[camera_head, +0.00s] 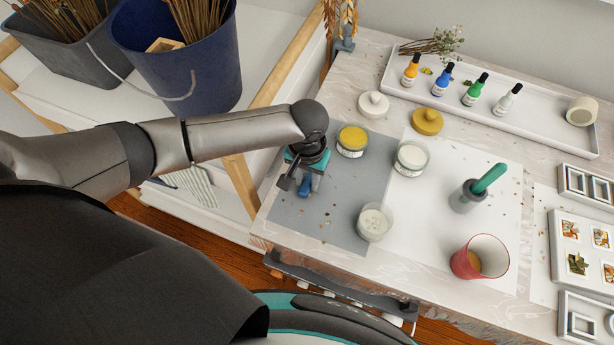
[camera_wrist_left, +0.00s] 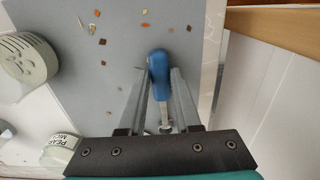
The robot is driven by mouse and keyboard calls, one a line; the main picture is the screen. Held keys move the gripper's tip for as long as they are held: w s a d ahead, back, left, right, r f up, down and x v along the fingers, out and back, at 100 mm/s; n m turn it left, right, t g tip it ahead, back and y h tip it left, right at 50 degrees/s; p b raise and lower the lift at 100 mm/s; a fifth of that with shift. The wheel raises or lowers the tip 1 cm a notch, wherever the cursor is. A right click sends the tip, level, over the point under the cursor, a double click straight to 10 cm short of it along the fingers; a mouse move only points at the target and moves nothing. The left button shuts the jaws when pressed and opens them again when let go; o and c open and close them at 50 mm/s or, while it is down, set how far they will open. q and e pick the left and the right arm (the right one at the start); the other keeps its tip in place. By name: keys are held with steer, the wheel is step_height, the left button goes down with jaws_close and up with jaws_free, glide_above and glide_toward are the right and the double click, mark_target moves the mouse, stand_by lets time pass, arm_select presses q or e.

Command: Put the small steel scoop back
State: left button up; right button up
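The scoop shows as a blue handle (camera_head: 305,186) with a short steel part, over the left part of the grey mat (camera_head: 290,225). In the left wrist view, the blue handle (camera_wrist_left: 159,78) lies between the fingertips, with its steel shaft running back toward the palm. My right gripper is not in view.
Jars with yellow (camera_head: 352,140), pale (camera_head: 411,158) and white (camera_head: 374,222) contents stand nearby. A grey cup (camera_head: 465,198) with a green-handled tool and a red cup (camera_head: 480,257) stand right. A white tray (camera_head: 540,128) holds bottles behind. Small flakes dot the mat.

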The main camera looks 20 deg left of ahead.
arm_select(q)
steer(key=o, duration=0.4)
steer(key=shift+r, duration=0.1)
step_height(320, 180, up, 12)
steer(key=shift+r+p, duration=0.1)
steer(key=shift+p, duration=1.05)
